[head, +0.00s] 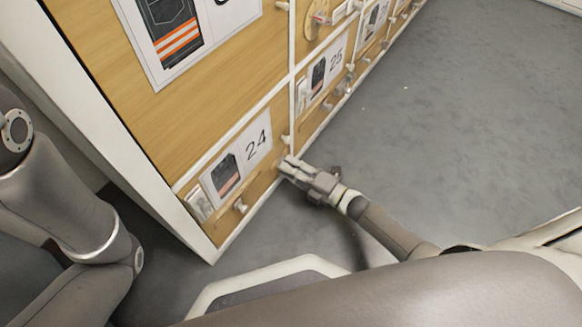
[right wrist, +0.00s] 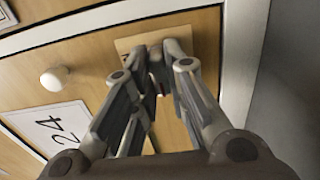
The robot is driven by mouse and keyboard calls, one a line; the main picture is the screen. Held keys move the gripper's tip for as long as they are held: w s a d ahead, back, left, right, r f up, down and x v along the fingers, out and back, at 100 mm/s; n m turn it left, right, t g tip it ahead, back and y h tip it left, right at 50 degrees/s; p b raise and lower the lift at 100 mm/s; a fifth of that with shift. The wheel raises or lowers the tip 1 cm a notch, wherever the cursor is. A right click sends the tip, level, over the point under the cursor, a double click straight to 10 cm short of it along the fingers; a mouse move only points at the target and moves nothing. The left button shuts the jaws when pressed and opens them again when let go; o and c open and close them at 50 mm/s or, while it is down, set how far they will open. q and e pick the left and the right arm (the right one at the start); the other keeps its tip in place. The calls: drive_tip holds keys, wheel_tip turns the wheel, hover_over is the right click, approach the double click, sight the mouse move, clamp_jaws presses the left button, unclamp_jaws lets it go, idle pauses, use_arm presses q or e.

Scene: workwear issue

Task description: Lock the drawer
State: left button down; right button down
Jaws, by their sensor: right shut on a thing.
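The drawer front (head: 262,180) with a "24" label (head: 256,143) is at the bottom near corner of the wooden cabinet. A white round knob (head: 240,206) is on it; a white knob also shows in the right wrist view (right wrist: 55,77). My right gripper (head: 284,166) is at the drawer's right end, by the white frame. In the right wrist view its fingers (right wrist: 162,55) close over a light wooden plate (right wrist: 128,44). They are shut on a small part there, mostly hidden between the fingertips. My left gripper is out of view; only its arm shows.
More fronts with pictures, knobs and round plates run along the cabinet, including one labelled "25" (head: 336,58). A larger panel with a vest picture (head: 172,35) is above. Grey floor (head: 470,110) to the right is clear. The white cabinet edge (head: 130,140) is close to my left arm.

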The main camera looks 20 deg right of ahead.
idle(0.3)
drive_tip(key=c, duration=1.5)
unclamp_jaws()
drive_tip(key=shift+o, duration=0.2)
drive_tip(key=v, duration=1.2)
drive_tip(key=shift+s, duration=0.1)
